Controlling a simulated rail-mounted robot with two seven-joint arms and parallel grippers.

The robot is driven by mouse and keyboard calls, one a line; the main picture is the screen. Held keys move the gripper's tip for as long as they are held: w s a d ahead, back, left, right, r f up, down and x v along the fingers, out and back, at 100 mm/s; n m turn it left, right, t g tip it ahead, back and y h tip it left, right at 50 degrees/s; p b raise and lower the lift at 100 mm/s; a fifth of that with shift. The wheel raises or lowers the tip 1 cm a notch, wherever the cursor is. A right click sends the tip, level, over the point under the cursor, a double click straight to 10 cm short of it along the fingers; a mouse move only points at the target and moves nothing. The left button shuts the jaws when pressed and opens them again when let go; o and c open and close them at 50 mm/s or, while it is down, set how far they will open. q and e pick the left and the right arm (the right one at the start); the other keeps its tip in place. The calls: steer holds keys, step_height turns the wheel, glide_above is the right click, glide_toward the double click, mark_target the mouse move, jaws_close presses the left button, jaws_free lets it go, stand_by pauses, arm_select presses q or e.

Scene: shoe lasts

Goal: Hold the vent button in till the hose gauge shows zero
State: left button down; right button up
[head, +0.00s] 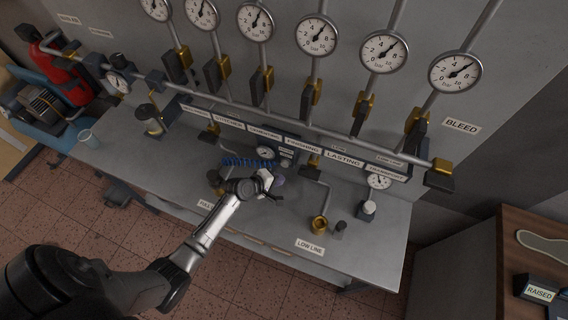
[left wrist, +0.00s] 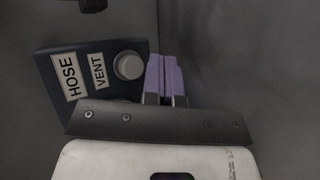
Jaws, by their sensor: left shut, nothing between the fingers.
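The vent button is a round pale knob (left wrist: 128,65) on a dark block (left wrist: 52,72) labelled HOSE and VENT in the left wrist view. My left gripper (left wrist: 165,75) is shut and empty. Its purple fingertips are just right of the button, and I cannot tell whether they touch it. In the head view my left gripper (head: 279,182) is low over the grey bench and hides the button. A small round gauge (head: 265,152) stands behind it by a blue coiled hose (head: 246,162); its needle is too small to read. My right gripper is not in view.
Several large bar gauges (head: 316,36) line the wall above a long pipe with brass valves. A wooden cabinet (head: 530,225) is at right.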

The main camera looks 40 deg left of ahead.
arm_select(q)
steer(key=s, duration=0.1)
steer(key=s+p, duration=0.1)
steer(key=shift+s+d, duration=0.35)
steer(key=shift+d, duration=0.05)
stand_by(0.5)
